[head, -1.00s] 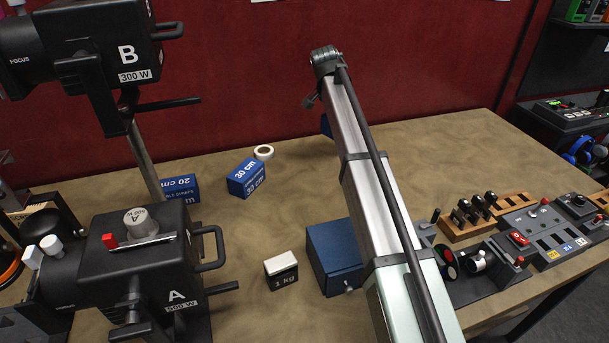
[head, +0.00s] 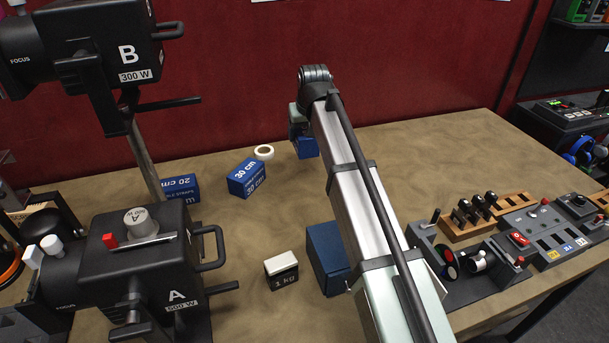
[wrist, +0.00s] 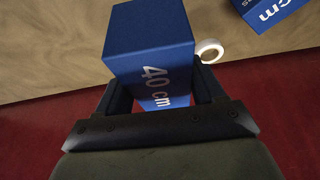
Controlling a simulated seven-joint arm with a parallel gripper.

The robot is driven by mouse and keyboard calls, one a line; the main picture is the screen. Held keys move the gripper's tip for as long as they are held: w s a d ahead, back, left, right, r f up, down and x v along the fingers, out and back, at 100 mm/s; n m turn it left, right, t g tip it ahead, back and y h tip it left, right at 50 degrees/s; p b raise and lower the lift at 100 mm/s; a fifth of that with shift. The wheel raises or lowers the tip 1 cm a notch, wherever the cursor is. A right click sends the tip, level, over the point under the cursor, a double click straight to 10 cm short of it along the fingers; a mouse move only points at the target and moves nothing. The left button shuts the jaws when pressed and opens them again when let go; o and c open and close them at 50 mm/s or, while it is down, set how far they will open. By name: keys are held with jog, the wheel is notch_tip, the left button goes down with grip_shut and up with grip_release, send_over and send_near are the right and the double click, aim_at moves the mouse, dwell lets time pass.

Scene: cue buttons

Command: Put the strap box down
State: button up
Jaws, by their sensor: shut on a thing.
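A blue strap box marked 40 cm (wrist: 150,45) sits between the fingers of my gripper (wrist: 160,92) in the wrist view. My gripper is shut on it. In the head view the held box (head: 307,148) shows at the back of the table, left of my arm, partly hidden by my wrist. I cannot tell whether its bottom touches the table. A blue 30 cm strap box (head: 246,178) stands to its left, and a blue 20 cm strap box (head: 181,188) stands further left.
A white tape roll (head: 264,152) lies between the 30 cm box and the held box. A 1 kg weight (head: 281,271) and a larger blue box (head: 327,252) are nearer. Lamps A (head: 150,265) and B (head: 85,45) fill the left. The table's back right is clear.

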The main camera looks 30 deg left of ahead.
aim_at(304, 138)
jog(key=shift+f, duration=5)
jog(key=shift+f, duration=0.15)
jog(key=o, duration=1.1)
jog(key=v, duration=1.2)
jog(key=shift+w, duration=0.15)
